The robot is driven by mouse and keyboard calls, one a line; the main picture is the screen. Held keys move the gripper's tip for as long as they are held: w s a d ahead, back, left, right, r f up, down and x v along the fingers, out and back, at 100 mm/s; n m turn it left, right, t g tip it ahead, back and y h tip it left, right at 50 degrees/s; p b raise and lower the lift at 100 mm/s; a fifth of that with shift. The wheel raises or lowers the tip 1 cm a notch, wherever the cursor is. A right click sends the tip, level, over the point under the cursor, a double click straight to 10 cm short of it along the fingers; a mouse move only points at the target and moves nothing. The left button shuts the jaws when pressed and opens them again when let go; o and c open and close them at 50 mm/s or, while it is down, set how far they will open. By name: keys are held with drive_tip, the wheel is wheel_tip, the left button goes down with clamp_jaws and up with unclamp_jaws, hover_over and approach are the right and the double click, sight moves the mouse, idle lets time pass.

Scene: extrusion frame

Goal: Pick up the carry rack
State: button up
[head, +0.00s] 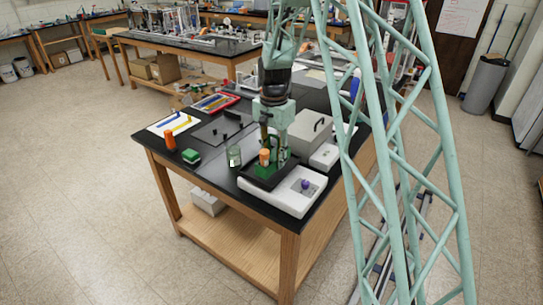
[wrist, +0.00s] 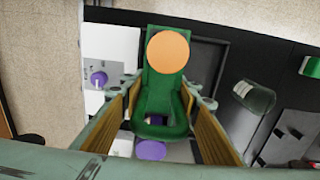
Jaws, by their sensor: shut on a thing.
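The carry rack (wrist: 164,95) is green and holds an item with a round orange top (wrist: 168,52). In the head view the green rack (head: 281,154) and the orange-topped item (head: 264,157) show at the black tray (head: 250,184) near the table's front corner. My gripper (wrist: 163,125) has its tan-padded fingers on both sides of the rack's near part and is shut on it. A purple round thing (wrist: 150,150) shows below the rack between the fingers. I cannot tell whether the rack touches the tray.
A white box with a purple knob (head: 311,192) stands right beside the tray. A grey case (head: 308,130) is behind.

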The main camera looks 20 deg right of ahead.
drive_tip(key=s+a+r, duration=0.1)
drive_tip(key=s, duration=1)
drive_tip(key=shift+s+a+b, duration=0.2)
drive_tip(key=shift+b, duration=0.1)
drive_tip(key=shift+w, duration=0.1)
